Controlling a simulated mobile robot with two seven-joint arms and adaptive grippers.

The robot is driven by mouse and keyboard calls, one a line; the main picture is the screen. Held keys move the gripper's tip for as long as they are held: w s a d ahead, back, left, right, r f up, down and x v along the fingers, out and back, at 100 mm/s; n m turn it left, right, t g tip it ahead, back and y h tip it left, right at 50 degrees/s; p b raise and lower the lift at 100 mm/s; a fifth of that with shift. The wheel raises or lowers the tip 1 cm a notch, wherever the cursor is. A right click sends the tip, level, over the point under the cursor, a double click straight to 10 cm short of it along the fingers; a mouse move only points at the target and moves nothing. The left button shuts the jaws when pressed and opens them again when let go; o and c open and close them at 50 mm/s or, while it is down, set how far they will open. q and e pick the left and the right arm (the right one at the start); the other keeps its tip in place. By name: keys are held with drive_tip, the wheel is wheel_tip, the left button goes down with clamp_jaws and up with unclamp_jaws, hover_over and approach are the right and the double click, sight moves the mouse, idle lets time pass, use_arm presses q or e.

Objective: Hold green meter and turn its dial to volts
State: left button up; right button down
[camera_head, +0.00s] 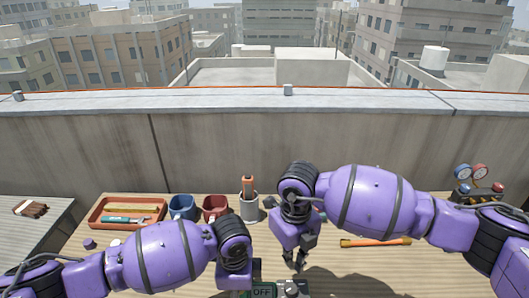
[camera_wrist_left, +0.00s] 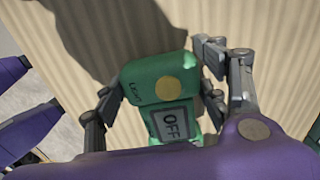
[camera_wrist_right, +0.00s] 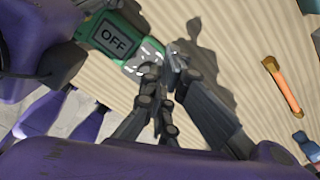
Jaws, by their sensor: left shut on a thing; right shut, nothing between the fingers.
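The green meter (camera_wrist_left: 150,72) reads OFF on its grey display. It is between the fingers of my left gripper (camera_wrist_left: 158,80), which is shut on its sides. In the head view the meter (camera_head: 262,292) is at the bottom edge, partly cut off. My right gripper (camera_wrist_right: 165,65) is shut and empty, with its fingertips at the meter's pale dial area. Those fingers hide much of the dial, so I cannot tell if they touch it. In the head view my right gripper (camera_head: 297,262) points down just above and right of the meter.
On the wooden table stand a red tray (camera_head: 100,226) with tools, a blue mug (camera_head: 182,206), a red mug (camera_head: 215,206) and a grey cup (camera_head: 249,207) with an orange-handled tool. An orange tool (camera_head: 375,242) lies right. A gauge set (camera_head: 473,187) stands far right.

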sight(291, 289)
drive_tip(key=f, duration=0.2)
drive_tip(key=s+a+f, duration=0.1)
drive_tip(key=f, duration=0.1)
drive_tip(key=s+a+f, duration=0.1)
drive_tip(key=shift+a+f, duration=0.1)
drive_tip(key=shift+f, duration=0.3)
drive_tip(key=shift+s+f, duration=0.1)
drive_tip(key=shift+f, duration=0.15)
